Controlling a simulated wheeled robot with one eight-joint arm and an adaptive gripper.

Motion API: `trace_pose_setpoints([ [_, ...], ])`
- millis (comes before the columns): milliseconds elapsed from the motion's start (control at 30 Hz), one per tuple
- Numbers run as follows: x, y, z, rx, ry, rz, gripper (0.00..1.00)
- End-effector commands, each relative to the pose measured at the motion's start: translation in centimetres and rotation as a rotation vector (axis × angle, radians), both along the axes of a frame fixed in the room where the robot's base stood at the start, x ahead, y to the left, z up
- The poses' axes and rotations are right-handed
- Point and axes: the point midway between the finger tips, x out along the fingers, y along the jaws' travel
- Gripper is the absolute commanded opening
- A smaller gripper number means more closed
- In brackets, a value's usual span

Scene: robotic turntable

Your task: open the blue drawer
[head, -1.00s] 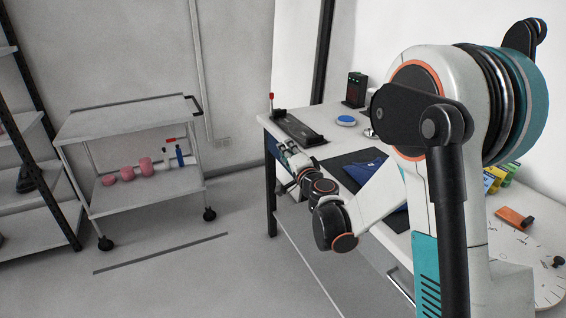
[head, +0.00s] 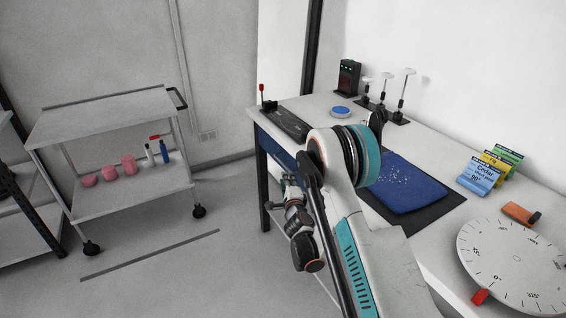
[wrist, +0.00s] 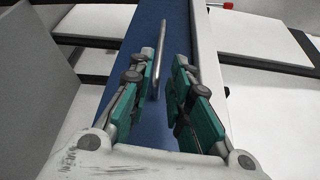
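The blue drawer front (wrist: 135,45) fills the middle of the wrist view, with a straight metal bar handle (wrist: 161,45) on it. In the head view a strip of the blue drawer (head: 276,147) shows under the tabletop's front edge, partly hidden by my arm. My gripper (wrist: 165,58) is open, with its two green-padded fingers apart. In the wrist view the handle appears between the fingertips, closer to the left one; I cannot tell whether they touch. In the head view my gripper (head: 289,182) is low beside the table front, partly hidden. The drawer looks shut.
The white table (head: 320,102) carries a dark tray, a blue disc, a blue cloth-like sheet (head: 405,185), small coloured packets and a round dial (head: 510,262). A grey cart (head: 135,205) stands at left. Floor between cart and table is clear.

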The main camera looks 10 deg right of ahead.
Motion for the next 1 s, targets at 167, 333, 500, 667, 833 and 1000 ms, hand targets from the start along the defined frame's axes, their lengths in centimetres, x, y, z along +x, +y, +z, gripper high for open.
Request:
trace_pose_setpoints([
  [167,2.1,-0.2,-0.1,0.000,-0.001,0.000,0.18],
  [333,5.5,-0.5,-0.7,0.000,-0.001,0.000,0.18],
  [500,8.7,-0.7,-1.0,-0.001,-0.002,0.000,0.18],
  [667,10.9,-0.8,-1.0,-0.001,-0.002,0.001,0.18],
  [833,12.0,-0.9,-1.0,-0.001,-0.002,0.001,0.18],
  [1000,12.2,-0.9,-0.9,-0.001,-0.002,0.001,0.18],
])
